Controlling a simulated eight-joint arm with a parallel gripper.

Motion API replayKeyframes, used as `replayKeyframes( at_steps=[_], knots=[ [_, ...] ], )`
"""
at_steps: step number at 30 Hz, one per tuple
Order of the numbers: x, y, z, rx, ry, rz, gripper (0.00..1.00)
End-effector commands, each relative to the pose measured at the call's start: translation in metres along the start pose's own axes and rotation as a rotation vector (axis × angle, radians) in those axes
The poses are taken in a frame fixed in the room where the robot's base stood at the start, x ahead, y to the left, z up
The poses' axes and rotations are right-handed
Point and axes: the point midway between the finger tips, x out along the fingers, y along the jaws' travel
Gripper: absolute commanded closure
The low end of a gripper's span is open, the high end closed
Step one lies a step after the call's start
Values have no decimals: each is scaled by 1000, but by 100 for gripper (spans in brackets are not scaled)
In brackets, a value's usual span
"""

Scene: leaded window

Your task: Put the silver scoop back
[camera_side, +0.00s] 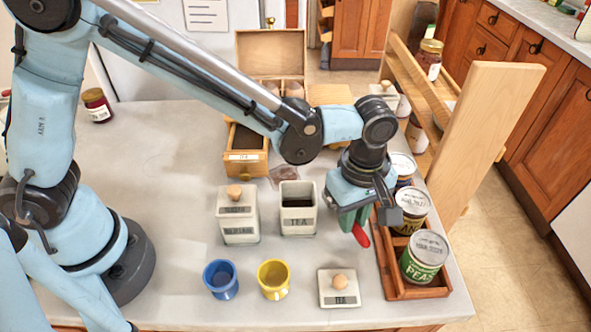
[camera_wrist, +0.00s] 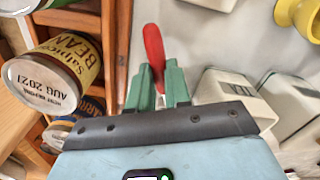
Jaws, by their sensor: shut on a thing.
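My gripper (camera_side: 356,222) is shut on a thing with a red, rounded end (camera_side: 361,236). The red end also shows between the green fingers in the wrist view (camera_wrist: 154,47). No silver part of it shows, so I cannot tell whether it is the scoop. It is held in front of the can rack's left side, right of the open tea canister (camera_side: 298,222). The tea canister stands upright with dark contents, and its square lid with a wooden knob (camera_side: 339,301) lies on the counter in front. No silver scoop is plainly visible elsewhere.
A closed white canister (camera_side: 239,228), a blue cup (camera_side: 221,281) and a yellow cup (camera_side: 273,281) stand to the left. A wooden rack (camera_side: 386,273) of labelled cans lines the right edge. A wooden box with an open drawer (camera_side: 246,157) stands behind.

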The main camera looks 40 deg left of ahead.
Motion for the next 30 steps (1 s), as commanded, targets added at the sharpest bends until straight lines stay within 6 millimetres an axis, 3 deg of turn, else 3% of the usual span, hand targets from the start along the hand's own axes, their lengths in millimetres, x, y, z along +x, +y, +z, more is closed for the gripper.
replayKeyframes(
  at_steps=[4, 15, 16, 21, 30],
  knots=[
    [15, 0, 0, 0, 0, 0, 100],
    [18, 0, 0, 0, -1, 0, 100],
    [19, 0, 0, 0, -1, 0, 81],
    [18, 0, 0, 0, -1, 0, 57],
    [17, 0, 0, 0, -1, 0, 57]
  ],
)
